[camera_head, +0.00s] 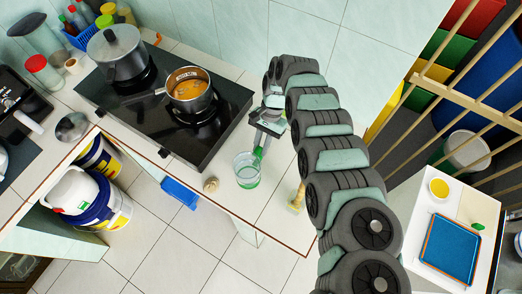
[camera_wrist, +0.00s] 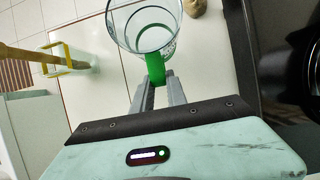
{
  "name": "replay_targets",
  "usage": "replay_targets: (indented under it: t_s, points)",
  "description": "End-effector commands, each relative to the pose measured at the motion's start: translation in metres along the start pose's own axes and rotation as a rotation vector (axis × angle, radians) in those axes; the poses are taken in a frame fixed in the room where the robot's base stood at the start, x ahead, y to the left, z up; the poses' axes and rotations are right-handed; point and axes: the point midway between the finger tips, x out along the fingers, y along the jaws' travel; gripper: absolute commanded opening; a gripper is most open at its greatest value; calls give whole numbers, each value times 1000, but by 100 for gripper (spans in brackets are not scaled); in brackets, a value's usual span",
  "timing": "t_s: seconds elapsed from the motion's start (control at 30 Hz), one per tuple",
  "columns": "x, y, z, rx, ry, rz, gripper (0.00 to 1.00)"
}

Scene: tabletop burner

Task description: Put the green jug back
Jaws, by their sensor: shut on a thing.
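The green jug (camera_head: 246,171) is a clear vessel with a green handle. It is near the front edge of the counter, to the right of the burner. In the wrist view the jug (camera_wrist: 128,28) is at the top centre, and I look down into its round opening. My gripper (camera_wrist: 157,84) is shut on the green handle (camera_wrist: 155,68). In the head view my gripper (camera_head: 258,146) is just behind the jug. I cannot tell whether the jug's base touches the counter.
The black burner (camera_head: 215,140) bears an open pot (camera_head: 190,92) and a lidded pot (camera_head: 117,58). A small beige item (camera_head: 211,185) lies left of the jug, and a wooden-handled brush (camera_head: 296,202) is at its right. A white side table (camera_head: 472,205) carries a blue tray (camera_head: 447,248).

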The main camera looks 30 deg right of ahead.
Motion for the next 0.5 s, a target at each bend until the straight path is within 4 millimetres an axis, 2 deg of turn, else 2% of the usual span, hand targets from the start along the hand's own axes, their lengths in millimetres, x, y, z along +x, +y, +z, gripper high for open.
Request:
replay_targets:
  t_s: [0.23,0.5]
  points:
    - [29,-2,-11,-1,-3,0,0]
    - [30,0,-13,1,-2,1,0]
